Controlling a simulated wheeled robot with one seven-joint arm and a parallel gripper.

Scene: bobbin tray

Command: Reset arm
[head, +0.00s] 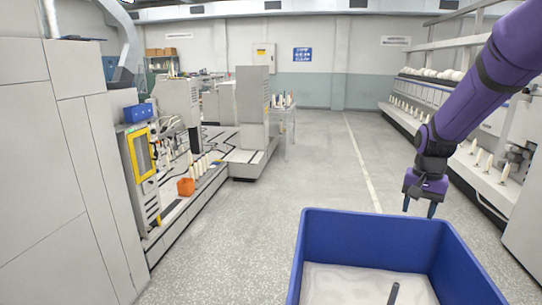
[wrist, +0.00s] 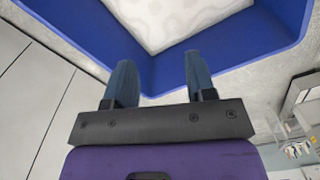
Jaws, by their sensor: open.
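My purple arm comes in from the upper right of the head view. My gripper (head: 421,208) hangs pointing down, just behind the far right part of the blue tray (head: 372,235). In the wrist view my gripper (wrist: 158,80) shows two blue fingers spread apart with nothing between them. The blue wall of the tray (wrist: 210,62) and its pale floor lie beyond the fingertips. A dark grey rod (head: 393,293) stands up in the tray at the bottom of the head view.
A machine with a yellow-framed panel (head: 144,163), an orange container (head: 186,187) and several bobbins stands at left. A machine row with several white bobbins (head: 478,158) lines the right. The grey floor (head: 315,175) between them is clear.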

